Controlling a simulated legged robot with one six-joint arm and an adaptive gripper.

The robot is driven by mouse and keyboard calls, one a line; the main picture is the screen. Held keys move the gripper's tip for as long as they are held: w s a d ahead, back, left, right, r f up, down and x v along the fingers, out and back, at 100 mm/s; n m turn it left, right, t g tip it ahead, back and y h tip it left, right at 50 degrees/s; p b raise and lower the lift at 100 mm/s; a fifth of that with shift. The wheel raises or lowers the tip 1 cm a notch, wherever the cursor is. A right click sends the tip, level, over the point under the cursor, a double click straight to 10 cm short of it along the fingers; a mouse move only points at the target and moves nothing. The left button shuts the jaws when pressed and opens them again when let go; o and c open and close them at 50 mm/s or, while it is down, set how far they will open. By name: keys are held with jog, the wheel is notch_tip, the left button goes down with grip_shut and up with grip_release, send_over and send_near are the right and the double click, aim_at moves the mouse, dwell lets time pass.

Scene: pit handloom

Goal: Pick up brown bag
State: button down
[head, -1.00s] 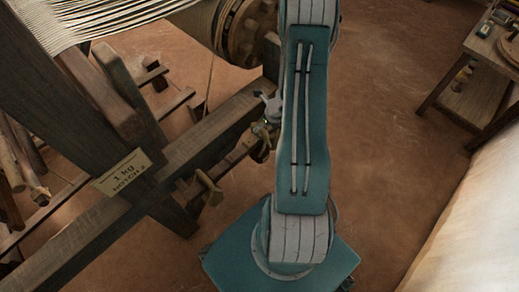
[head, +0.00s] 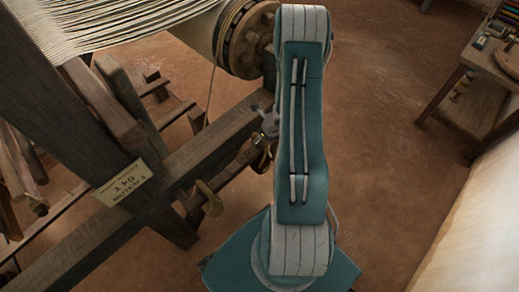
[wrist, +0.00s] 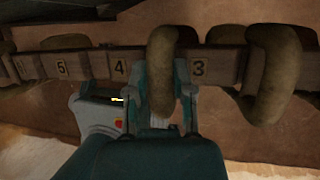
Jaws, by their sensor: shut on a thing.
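A brown bag (wrist: 161,75), shaped like a thick, rounded loop, is between the fingers of my gripper (wrist: 160,100) in the wrist view. It overlaps the numbered wooden beam (wrist: 220,66) between the marks 4 and 3. My gripper is shut on it, with a finger on either side. I cannot tell whether the bag still touches the beam. In the head view my gripper (head: 268,125) is partly hidden behind my arm, beside the loom's wooden frame. A brown shape (head: 262,155) shows just below it.
A second brown loop (wrist: 275,80) hangs on the beam right of the 3. The loom frame (head: 190,150) with its warp threads and roller (head: 245,38) stands on the left. A small table (head: 475,85) stands at the right, by a pale wall. The floor between is clear.

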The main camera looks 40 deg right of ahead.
jog(key=shift+r, duration=1.7)
jog(key=shift+s+r, duration=0.1)
jog(key=shift+s, duration=0.05)
jog(key=s+d, duration=0.1)
jog(key=s, duration=1.6)
jog(key=shift+s+d, duration=0.2)
jog(key=shift+s, duration=0.15)
jog(key=shift+w, duration=0.15)
